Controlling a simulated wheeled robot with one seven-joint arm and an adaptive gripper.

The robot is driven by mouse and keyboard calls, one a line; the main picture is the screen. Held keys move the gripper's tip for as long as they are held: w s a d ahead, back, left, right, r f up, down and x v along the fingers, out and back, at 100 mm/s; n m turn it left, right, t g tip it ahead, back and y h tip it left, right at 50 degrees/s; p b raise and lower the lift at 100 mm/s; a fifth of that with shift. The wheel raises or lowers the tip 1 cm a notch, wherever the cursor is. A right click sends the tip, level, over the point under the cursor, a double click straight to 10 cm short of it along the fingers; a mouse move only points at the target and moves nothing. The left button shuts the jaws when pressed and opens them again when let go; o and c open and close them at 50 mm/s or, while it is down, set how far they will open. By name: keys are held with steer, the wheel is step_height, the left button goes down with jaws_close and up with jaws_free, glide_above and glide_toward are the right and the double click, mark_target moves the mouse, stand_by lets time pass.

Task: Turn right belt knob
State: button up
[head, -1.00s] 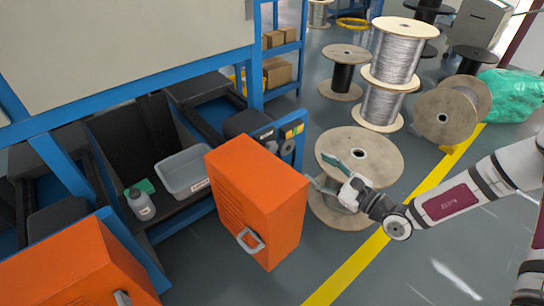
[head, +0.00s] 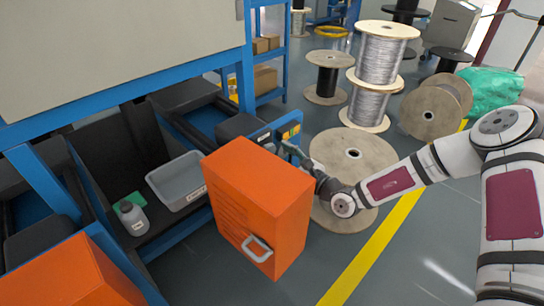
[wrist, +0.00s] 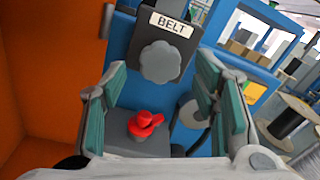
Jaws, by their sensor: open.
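A grey lobed knob (wrist: 160,62) sits on a dark plate under a white "BELT" label (wrist: 172,24) in the wrist view. My gripper (wrist: 160,78) is open, with one teal-padded finger to the left of the knob and one to the right. The knob appears between and beyond the fingertips, with no contact visible. In the head view my gripper (head: 289,148) is behind the top right corner of the orange cabinet, close to the blue frame. The knob cannot be made out there.
A red knob or switch (wrist: 145,123) on a grey box lies below the belt knob. The orange cabinet (head: 258,195) stands close to my gripper on the left. Wooden spools (head: 352,160) stand behind my arm. A grey bin (head: 178,180) is on the left.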

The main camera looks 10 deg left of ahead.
mark_target(271, 151)
steer(key=shift+b+x, duration=0.5)
steer(key=shift+x, duration=1.3)
steer(key=c, duration=1.2)
